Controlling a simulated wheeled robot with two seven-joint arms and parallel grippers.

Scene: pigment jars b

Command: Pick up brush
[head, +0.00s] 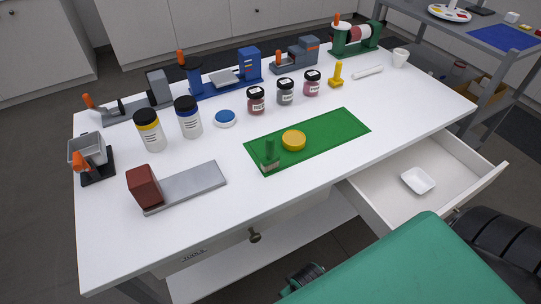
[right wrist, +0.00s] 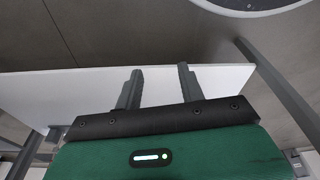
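A small green upright piece with a pale lower edge, which looks like the brush (head: 269,157), stands on the near left part of the green mat (head: 335,128). A round yellow lid or disc (head: 293,140) lies right beside it on the mat. My right gripper (right wrist: 159,82) shows in the right wrist view with its two fingers apart and nothing between them. It is away from the brush, and its fingers do not show in the head view. My left gripper is not in view.
A grey plate with a red block (head: 143,185) lies at the left. A drawer (head: 384,203) stands open at the front right, holding a white dish (head: 418,181). The tabletop's right side is clear.

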